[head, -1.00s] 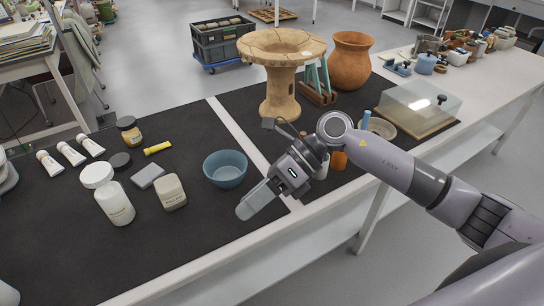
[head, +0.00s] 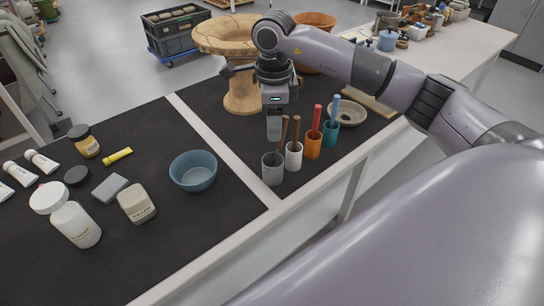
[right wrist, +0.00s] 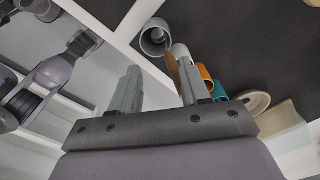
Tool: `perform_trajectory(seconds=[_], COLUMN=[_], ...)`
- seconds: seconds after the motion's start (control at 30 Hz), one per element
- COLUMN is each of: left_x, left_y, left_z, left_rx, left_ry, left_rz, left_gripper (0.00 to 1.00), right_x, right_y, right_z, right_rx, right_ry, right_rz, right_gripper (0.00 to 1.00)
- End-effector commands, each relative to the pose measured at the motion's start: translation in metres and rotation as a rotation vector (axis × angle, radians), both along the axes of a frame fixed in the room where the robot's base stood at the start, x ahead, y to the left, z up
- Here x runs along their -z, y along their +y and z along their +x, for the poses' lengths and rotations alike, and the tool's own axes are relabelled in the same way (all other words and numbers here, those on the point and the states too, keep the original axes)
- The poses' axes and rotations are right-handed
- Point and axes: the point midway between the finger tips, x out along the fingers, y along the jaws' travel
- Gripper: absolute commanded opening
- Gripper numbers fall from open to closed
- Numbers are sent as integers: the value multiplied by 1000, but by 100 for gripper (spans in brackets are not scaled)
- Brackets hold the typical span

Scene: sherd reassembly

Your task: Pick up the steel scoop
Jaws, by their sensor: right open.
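I cannot make out which tool is the steel scoop. Several handled tools stand in a row of cups: a brown handle (head: 283,132) at the grey cup (head: 273,171), another brown handle (head: 296,130) at the white cup (head: 293,157), a red handle (head: 317,117) in the orange cup (head: 313,146), a blue handle (head: 335,108) in the teal cup (head: 330,134). Their lower ends are hidden. My left gripper is out of view.
A blue bowl (head: 194,172) stands left of the cups, across a white strip. Jars and tubes lie farther left. A shallow dish (head: 349,113) lies right of the cups.

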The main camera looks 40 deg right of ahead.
Motion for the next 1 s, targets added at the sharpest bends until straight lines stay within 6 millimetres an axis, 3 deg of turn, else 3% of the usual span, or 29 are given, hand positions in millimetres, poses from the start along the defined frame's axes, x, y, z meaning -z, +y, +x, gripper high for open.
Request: perform_trajectory(seconds=[0.4, 1.0], left_x=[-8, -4], left_y=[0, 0], left_z=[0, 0], left_rx=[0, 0], left_ry=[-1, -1], left_rz=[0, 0], left_gripper=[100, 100], right_x=[49, 54], right_y=[5, 5], right_z=[-6, -5], right_rx=[0, 0], right_ry=[-1, -2], right_rz=[2, 1], right_gripper=[46, 46])
